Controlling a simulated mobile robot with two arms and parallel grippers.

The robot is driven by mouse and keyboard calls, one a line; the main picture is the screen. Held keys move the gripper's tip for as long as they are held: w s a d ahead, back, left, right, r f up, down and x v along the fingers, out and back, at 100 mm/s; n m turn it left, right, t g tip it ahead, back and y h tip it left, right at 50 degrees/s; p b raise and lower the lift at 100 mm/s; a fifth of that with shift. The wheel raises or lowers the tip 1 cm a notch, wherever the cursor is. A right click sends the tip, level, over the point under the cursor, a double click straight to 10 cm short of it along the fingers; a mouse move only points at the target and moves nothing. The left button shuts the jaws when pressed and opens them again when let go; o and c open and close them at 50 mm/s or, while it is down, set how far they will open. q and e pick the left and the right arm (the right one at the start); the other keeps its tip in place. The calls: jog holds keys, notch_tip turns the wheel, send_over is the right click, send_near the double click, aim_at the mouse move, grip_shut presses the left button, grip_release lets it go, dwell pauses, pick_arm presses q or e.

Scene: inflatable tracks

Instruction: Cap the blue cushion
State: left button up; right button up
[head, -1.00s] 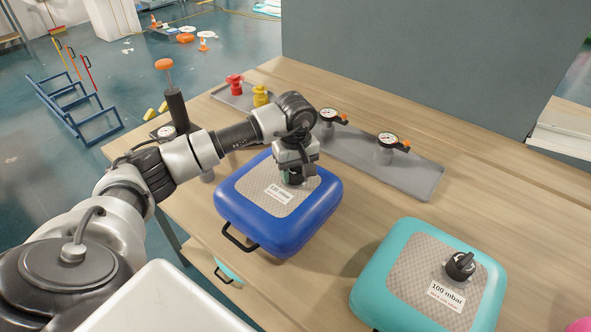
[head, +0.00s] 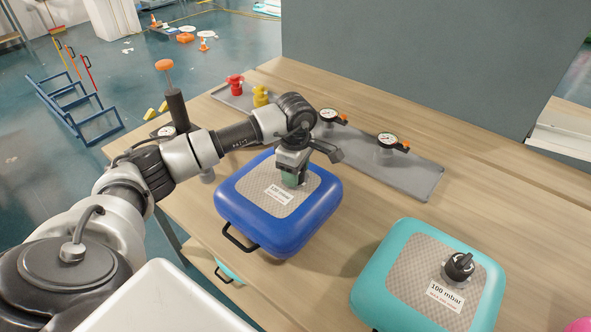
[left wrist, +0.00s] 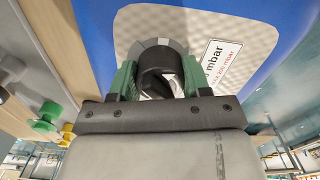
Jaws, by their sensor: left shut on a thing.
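The blue cushion (head: 300,220) lies on the wooden table, with a beige textured patch and a white label on top. My left gripper (head: 291,180) points down over the far part of that patch. In the left wrist view my left gripper (left wrist: 157,80) has its green fingers shut on a black cap (left wrist: 158,68). A grey ring shows around the cap against the patch of the blue cushion (left wrist: 200,14). I cannot tell whether the cap is fully seated. The gripper hides the cap in the head view. My right gripper is not in view.
A teal cushion (head: 376,288) with its own black cap (head: 459,266) lies at the front right. A grey tray (head: 420,182) with gauges (head: 388,141) stands behind the blue cushion. Red (head: 235,84) and yellow (head: 261,96) fittings stand at the back left. The table's right side is mostly clear.

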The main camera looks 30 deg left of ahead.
pick_arm(q)
jog(key=shift+n, duration=1)
jog(key=n, duration=0.4)
jog(key=shift+n, duration=0.3)
jog(key=o, duration=1)
jog(key=shift+c, duration=0.2)
jog(key=shift+r, duration=0.1)
notch_tip(320, 180, up, 11)
jog(key=shift+f+b, duration=0.2)
jog(key=shift+b, duration=0.65)
